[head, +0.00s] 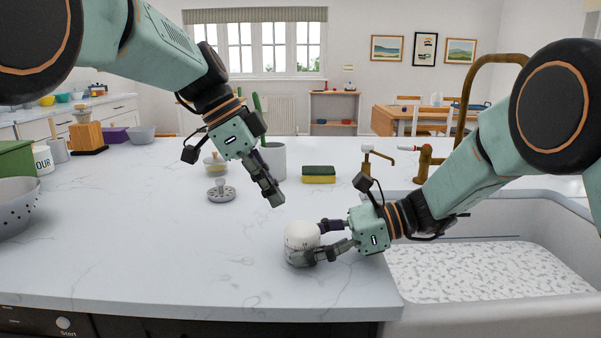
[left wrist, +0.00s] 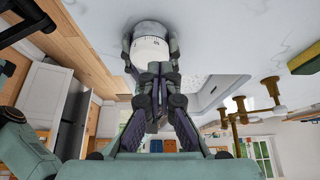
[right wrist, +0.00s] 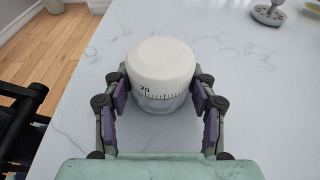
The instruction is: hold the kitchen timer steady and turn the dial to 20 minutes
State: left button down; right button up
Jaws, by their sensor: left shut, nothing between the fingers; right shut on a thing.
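The kitchen timer (head: 299,238) has a white dial top over a grey base and stands upright on the counter near its front edge. In the right wrist view the timer (right wrist: 161,68) shows "20" and tick marks on the side facing the gripper. My right gripper (head: 312,242) is shut around the timer, one finger on each side; the fingers also show in the right wrist view (right wrist: 162,98). My left gripper (head: 277,200) is shut and empty, above and behind the timer, apart from it. In the left wrist view its closed fingertips (left wrist: 153,72) point toward the timer (left wrist: 150,48).
A sponge (head: 319,174), a grey crock (head: 271,160) and a round grey disc with a knob (head: 221,192) stand behind the timer. The sink (head: 480,268) lies to the right. A colander (head: 15,210) is at far left. The counter left of the timer is clear.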

aim_at(286, 239)
pick_arm(q)
jog(key=shift+r, duration=0.9)
jog(key=shift+s+a+f, duration=0.1)
jog(key=shift+s+f, duration=0.5)
jog(key=shift+f, duration=0.4)
jog(key=shift+s+a+f, duration=0.1)
jog(key=shift+s+f, duration=0.55)
jog(key=shift+f, duration=0.35)
jog(key=shift+s+f, duration=0.6)
jog(key=shift+f, duration=0.4)
jog(key=shift+w+d, duration=0.25)
jog(key=shift+d, duration=0.3)
jog(key=shift+w, duration=0.15)
jog(key=shift+w+a, duration=0.15)
jog(key=shift+w, duration=0.2)
jog(key=shift+w, duration=0.3)
